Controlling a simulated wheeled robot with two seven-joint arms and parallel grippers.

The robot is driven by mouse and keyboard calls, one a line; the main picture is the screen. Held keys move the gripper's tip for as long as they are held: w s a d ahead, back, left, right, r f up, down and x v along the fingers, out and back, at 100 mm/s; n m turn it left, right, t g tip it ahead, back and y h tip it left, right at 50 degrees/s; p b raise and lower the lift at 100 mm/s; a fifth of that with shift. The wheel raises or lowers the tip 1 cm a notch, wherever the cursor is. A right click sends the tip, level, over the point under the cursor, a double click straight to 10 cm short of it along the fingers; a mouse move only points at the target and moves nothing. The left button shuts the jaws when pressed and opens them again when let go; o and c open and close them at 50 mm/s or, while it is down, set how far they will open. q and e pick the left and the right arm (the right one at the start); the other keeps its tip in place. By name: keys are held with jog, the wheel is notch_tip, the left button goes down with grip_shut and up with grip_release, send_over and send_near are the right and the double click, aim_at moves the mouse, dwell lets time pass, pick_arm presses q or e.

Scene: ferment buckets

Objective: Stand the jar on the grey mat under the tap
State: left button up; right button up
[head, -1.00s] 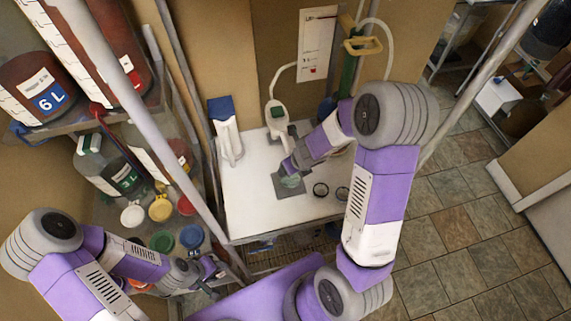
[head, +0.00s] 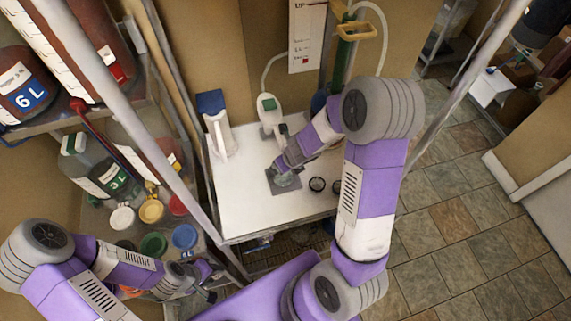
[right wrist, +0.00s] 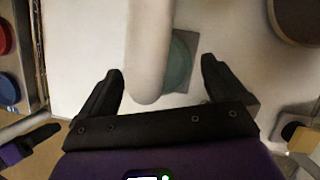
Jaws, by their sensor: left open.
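A clear, teal-tinted jar (head: 288,181) stands on the small dark grey mat (head: 271,187) on the white counter. In the right wrist view, the jar (right wrist: 180,62) shows as a round teal shape on the mat (right wrist: 190,90), partly hidden behind a white rounded column that looks like the tap (right wrist: 150,50). The tap's white body with a green display (head: 268,104) stands behind the mat in the head view. My right gripper (right wrist: 163,90) is open, its fingers apart and not touching the jar. My left gripper (head: 212,283) is open and empty, low at the left.
A white container with a blue top (head: 216,125) stands at the counter's left. The left shelf holds bottles and coloured lids (head: 185,236). A metal post rises between shelf and counter.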

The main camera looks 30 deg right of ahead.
jog(key=p+v, duration=0.5)
jog(key=v, duration=0.2)
jog(key=shift+r+p, duration=0.3)
jog(key=shift+r, duration=0.1)
